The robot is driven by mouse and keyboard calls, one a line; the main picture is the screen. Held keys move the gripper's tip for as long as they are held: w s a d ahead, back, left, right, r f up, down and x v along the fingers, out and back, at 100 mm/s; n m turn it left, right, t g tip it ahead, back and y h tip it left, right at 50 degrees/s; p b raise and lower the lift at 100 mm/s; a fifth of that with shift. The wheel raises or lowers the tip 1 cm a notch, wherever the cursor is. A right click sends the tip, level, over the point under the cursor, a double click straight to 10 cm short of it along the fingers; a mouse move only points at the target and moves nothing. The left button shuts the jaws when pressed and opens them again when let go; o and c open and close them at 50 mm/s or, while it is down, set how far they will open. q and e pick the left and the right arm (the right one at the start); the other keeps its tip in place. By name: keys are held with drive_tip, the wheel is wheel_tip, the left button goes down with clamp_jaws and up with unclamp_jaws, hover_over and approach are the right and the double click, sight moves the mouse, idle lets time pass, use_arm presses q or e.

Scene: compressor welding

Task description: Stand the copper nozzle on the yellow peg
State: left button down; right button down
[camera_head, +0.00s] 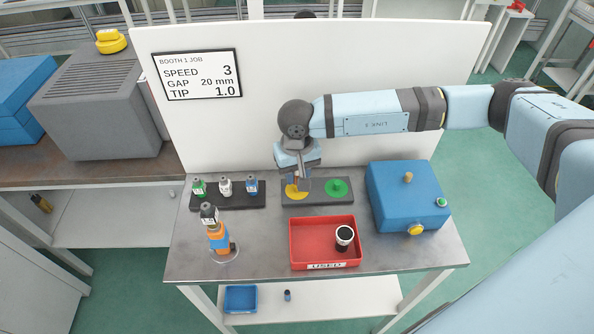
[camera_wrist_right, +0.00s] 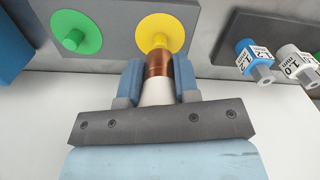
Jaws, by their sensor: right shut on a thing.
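The copper nozzle (camera_wrist_right: 158,66), copper-brown with a pale lower part in this view, is between the blue fingers of my right gripper (camera_wrist_right: 158,80), which is shut on it. In the head view my right gripper (camera_head: 300,176) is over the left side of a dark plate, at the yellow disc (camera_head: 294,192). The yellow peg (camera_wrist_right: 159,41) on that disc (camera_wrist_right: 176,28) shows just beyond the nozzle's end, in line with it. I cannot tell whether they touch. The nozzle is mostly hidden in the head view. My left gripper is not in view.
Beside the yellow disc is a green disc with a peg (camera_head: 337,186). A dark rack (camera_head: 230,202) with small labelled tips is left. A red tray (camera_head: 294,248) holds a dark cup. A blue box (camera_head: 400,190) is right; a torch (camera_head: 218,238) stands front left. A white panel (camera_head: 350,60) rises behind.

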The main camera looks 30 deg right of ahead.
drive_tip(key=shift+f, duration=0.3)
drive_tip(key=shift+f, duration=0.15)
drive_tip(key=shift+f+b, duration=0.15)
drive_tip(key=shift+b, duration=0.15)
drive_tip(key=shift+f+b, duration=1.3)
drive_tip(key=shift+b, duration=0.1)
drive_tip(key=c, duration=0.8)
unclamp_jaws()
drive_tip(key=shift+r, duration=0.1)
